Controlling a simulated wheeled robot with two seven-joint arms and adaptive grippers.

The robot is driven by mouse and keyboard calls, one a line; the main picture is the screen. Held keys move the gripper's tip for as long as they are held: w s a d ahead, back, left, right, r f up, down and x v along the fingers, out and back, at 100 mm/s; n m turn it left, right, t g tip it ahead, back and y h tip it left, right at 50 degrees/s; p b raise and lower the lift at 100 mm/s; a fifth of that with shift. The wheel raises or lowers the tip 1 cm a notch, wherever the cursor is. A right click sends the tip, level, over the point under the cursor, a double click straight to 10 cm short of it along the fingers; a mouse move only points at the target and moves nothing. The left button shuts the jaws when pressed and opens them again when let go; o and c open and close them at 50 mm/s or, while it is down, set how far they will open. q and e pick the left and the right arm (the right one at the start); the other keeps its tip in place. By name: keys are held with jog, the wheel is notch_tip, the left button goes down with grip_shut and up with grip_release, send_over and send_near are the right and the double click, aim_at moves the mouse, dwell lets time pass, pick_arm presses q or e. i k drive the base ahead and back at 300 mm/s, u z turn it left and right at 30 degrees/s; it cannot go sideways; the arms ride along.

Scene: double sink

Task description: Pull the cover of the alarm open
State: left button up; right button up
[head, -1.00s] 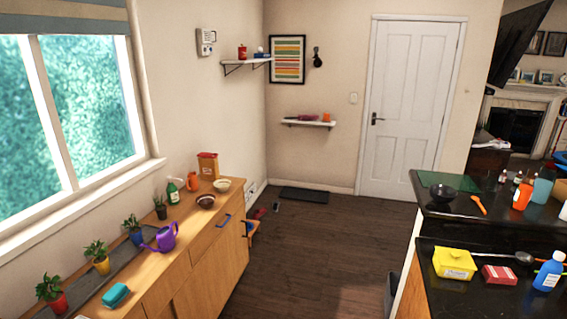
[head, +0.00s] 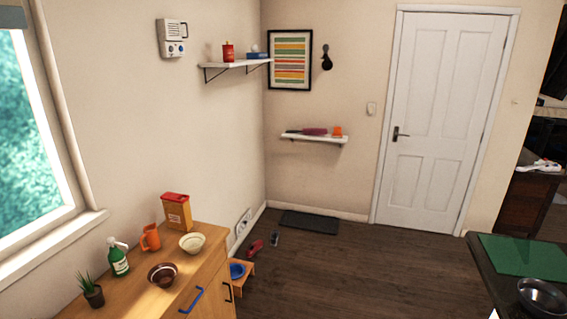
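The alarm seems to be the white box (head: 173,38) fixed high on the left wall, above the wooden cabinet and left of the upper shelf. It has a slotted upper panel, a small dark handle-like part on its right side and blue round marks on its lower part. Its cover looks closed, but the box is small in the head view, so I cannot be sure. Neither of my grippers is in view.
A wooden cabinet (head: 210,285) along the left wall holds bowls, a spray bottle (head: 118,260), an orange jug and a box. A white shelf (head: 236,64) juts out right of the alarm. The middle floor is clear.

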aim_at(174, 30)
jog(key=i, duration=3.25)
jog(key=u, duration=1.85)
